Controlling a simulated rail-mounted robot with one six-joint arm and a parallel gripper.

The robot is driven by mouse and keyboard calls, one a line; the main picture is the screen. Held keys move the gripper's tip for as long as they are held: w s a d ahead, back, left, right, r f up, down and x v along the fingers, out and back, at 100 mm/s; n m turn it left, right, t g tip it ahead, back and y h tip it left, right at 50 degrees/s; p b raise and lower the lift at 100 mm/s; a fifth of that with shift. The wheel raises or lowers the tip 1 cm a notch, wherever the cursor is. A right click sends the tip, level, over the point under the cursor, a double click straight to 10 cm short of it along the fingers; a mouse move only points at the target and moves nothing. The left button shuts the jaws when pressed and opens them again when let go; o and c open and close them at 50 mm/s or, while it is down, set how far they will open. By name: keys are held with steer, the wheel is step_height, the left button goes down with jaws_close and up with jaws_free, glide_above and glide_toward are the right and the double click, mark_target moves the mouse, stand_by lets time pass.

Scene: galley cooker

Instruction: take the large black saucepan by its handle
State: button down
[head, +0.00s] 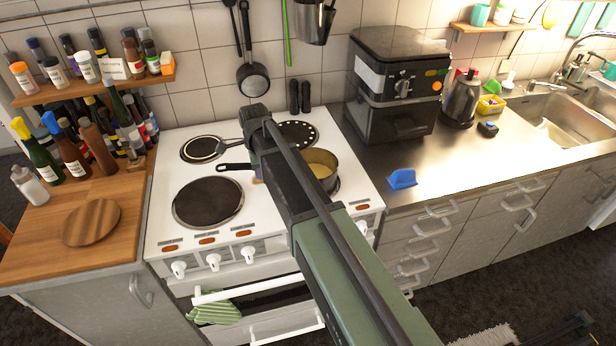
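A saucepan (322,162) with a yellowish inside stands on the right side of the cooker, partly hidden behind my arm. Its dark handle (234,167) points left over the white cooker top. It looks like the large black saucepan, though little of its outer wall shows. My arm reaches in from the lower right and crosses in front of the pan. The dark end of my arm (256,118) is above and behind the handle in the picture. My gripper's fingers cannot be made out clearly, and any contact with the handle cannot be seen.
A flat pan (203,148) sits at the rear left of the cooker (165,222). The front left hotplate (208,202) is bare. A black air fryer (392,85) stands right of the cooker. Bottles (70,150) crowd the wooden counter at left. A small pan (253,79) hangs on the wall.

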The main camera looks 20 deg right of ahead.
step_height(320, 180, up, 20)
steer(key=p, duration=2)
